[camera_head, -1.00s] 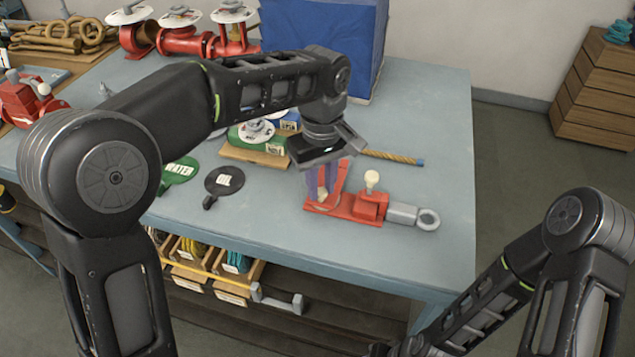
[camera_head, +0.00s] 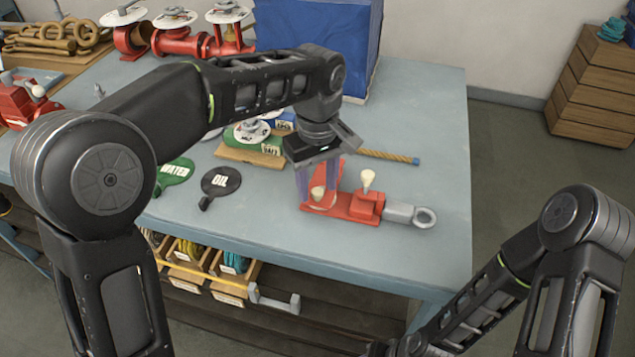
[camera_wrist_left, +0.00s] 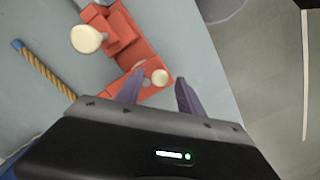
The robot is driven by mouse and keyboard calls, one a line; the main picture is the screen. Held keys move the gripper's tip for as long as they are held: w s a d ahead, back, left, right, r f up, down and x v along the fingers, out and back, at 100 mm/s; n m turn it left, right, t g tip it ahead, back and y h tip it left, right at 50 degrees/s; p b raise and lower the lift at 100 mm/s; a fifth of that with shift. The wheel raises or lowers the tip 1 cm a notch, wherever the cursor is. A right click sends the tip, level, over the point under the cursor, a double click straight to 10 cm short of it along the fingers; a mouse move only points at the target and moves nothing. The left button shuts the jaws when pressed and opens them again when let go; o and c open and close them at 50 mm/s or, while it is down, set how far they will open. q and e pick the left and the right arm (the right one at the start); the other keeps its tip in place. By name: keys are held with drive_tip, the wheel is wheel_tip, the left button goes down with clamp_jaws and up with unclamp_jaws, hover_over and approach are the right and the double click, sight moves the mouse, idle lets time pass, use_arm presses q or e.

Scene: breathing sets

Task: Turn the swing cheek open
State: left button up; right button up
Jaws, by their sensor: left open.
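A red clamp-like device (camera_head: 352,207) lies near the table's front right edge, with a grey shank ending in a ring (camera_head: 424,217). A cream knob (camera_head: 367,178) stands on its right block. A second cream knob (camera_head: 318,193) shows on its left red part, likely the swing cheek; the wrist view shows this knob (camera_wrist_left: 160,77) too. My left gripper (camera_head: 318,198) points down over this left end. Its purple-grey fingers (camera_wrist_left: 158,84) are open around or just short of the small knob; contact cannot be told. Only my right arm shows, not its fingers.
Round WATER (camera_head: 174,172) and OIL (camera_head: 220,182) tags and a green valve on a board (camera_head: 250,150) lie left. The table (camera_head: 430,130) is clear at right. A blue box (camera_head: 320,40) stands behind.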

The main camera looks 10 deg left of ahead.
use_arm(q)
wheel_tip(320, 180, up, 5)
drive_tip(key=shift+f, duration=0.15)
drive_tip(key=shift+r+p, duration=0.5)
drive_tip(key=shift+r, duration=0.45)
drive_tip(key=shift+r+p, duration=0.6)
drive_tip(key=shift+f, duration=0.1)
drive_tip(key=shift+s, duration=0.1)
